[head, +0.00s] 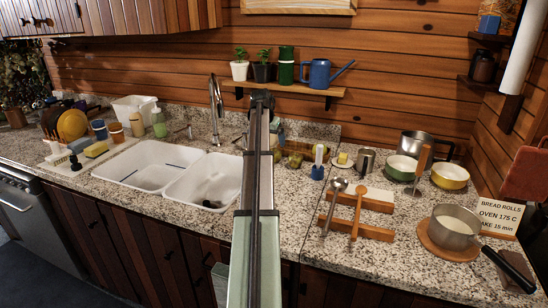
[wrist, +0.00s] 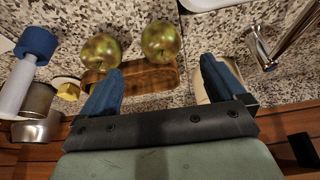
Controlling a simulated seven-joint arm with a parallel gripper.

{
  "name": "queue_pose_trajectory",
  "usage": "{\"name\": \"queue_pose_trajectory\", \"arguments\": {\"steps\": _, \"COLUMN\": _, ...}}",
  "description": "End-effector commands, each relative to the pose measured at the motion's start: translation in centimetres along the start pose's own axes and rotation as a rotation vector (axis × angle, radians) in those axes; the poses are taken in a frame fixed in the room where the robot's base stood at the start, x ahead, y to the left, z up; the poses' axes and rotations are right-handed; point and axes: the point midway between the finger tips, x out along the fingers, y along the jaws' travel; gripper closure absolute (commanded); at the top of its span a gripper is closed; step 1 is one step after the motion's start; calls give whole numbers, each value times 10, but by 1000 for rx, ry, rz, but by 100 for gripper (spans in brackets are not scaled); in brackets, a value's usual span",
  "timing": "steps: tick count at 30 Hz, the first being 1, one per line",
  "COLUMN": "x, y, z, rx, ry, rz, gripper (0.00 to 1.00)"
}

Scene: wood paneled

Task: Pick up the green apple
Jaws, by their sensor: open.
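Two green apples, mottled with reddish brown, show in the wrist view: one at left (wrist: 101,53) and one near the middle (wrist: 161,42). They are at a shallow wooden tray (wrist: 150,78) on the speckled counter. One green apple (head: 295,160) also shows small in the head view, just right of my arm. My gripper (wrist: 161,65) is open and empty. The middle apple appears between its blue fingertips, and the left apple appears just beyond the left fingertip. I cannot tell how far above them the fingers are. In the head view my arm hides the gripper.
The double sink (head: 150,165) and faucet (head: 215,97) are left. A shelf (head: 300,89) with pots hangs behind.

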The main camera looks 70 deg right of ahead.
Motion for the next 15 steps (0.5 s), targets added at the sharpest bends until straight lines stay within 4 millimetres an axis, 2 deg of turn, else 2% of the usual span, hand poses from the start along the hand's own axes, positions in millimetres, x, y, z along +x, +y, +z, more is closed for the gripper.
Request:
{"name": "queue_pose_trajectory", "arguments": {"steps": 1, "x": 11, "y": 0, "z": 0, "rx": 0, "ry": -2, "rz": 1, "gripper": 3}}
{"name": "queue_pose_trajectory", "arguments": {"steps": 6, "x": 35, "y": 0, "z": 0, "rx": -1, "ry": -1, "rz": 0, "gripper": 3}}
{"name": "queue_pose_trajectory", "arguments": {"steps": 15, "x": 51, "y": -1, "z": 0, "rx": -2, "ry": 0, "rz": 0, "gripper": 3}}
